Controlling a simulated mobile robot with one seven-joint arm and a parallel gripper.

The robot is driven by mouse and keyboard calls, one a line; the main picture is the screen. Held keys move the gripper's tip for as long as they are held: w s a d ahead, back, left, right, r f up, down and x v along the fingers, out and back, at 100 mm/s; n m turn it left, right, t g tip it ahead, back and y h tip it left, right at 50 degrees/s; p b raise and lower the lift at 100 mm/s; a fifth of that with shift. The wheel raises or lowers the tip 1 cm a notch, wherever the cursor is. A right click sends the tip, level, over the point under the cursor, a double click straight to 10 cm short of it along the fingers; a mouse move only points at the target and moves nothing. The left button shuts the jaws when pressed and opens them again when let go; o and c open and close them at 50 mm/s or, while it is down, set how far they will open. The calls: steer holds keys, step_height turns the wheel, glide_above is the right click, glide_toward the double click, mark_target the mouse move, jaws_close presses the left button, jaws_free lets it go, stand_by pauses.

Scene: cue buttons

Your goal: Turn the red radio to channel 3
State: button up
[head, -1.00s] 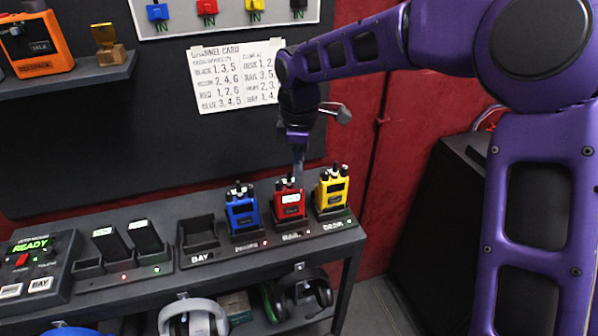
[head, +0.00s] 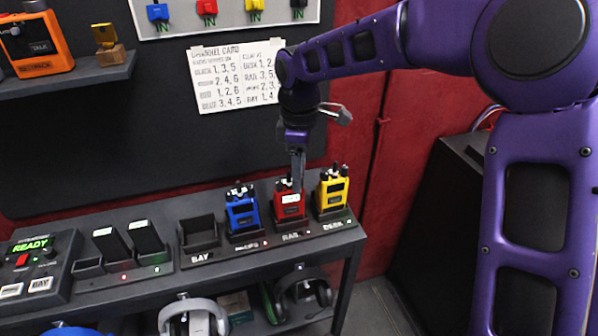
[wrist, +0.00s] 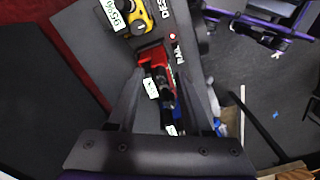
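The red radio (head: 289,206) stands upright in its charging slot on the bench, between the blue radio (head: 241,211) and the yellow radio (head: 332,192). My gripper (head: 296,180) points down at the top of the red radio, close to its knobs. In the wrist view, the fingers (wrist: 163,90) stand apart with the red radio (wrist: 157,56) showing between them. I cannot tell whether a fingertip touches a knob. The channel number on its small display is too small to read.
The yellow radio is close on the right and the blue radio close on the left. An empty slot labelled BAY (head: 200,235) is farther left. A channel card (head: 237,75) hangs on the wall behind. A console reading READY (head: 32,262) sits at the left end.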

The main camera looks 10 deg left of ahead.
steer(key=shift+r, duration=0.1)
step_height(320, 180, up, 17)
steer(key=shift+w+r, duration=0.15)
stand_by(0.4)
